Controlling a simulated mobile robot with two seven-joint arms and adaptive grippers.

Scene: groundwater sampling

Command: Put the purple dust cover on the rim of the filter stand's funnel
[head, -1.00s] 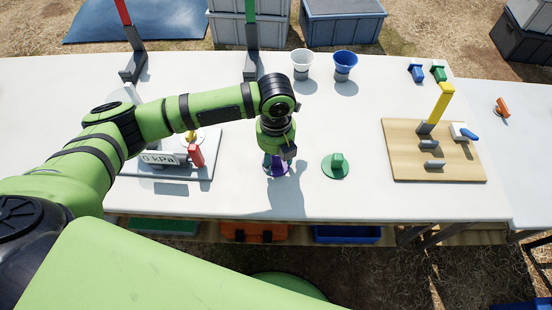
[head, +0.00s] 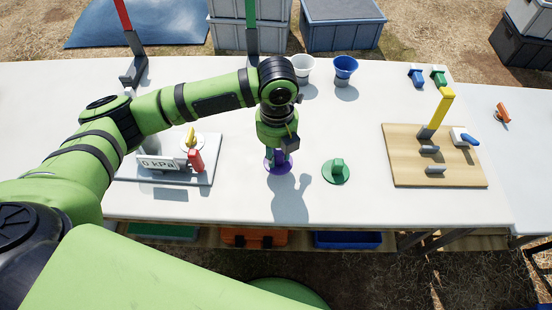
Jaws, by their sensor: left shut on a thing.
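The purple dust cover (head: 283,169), a flat disc with a raised grip, is below my left gripper (head: 277,158) near the front middle of the white table. My left gripper points down and is shut on the cover's grip. I cannot tell whether the disc touches the table. A white funnel (head: 302,64) and a blue funnel (head: 346,66) stand upright on grey bases at the back. I cannot tell which is the filter stand's. My left forearm partly hides the table's left half. My right gripper is not in view.
A green cover (head: 336,173) lies just right of the purple one. A grey plate (head: 206,172) with a 0 kPa gauge (head: 160,163) and red lever (head: 196,161) is left. A wooden board (head: 402,172) with a yellow post (head: 441,106) is right. The table centre right is clear.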

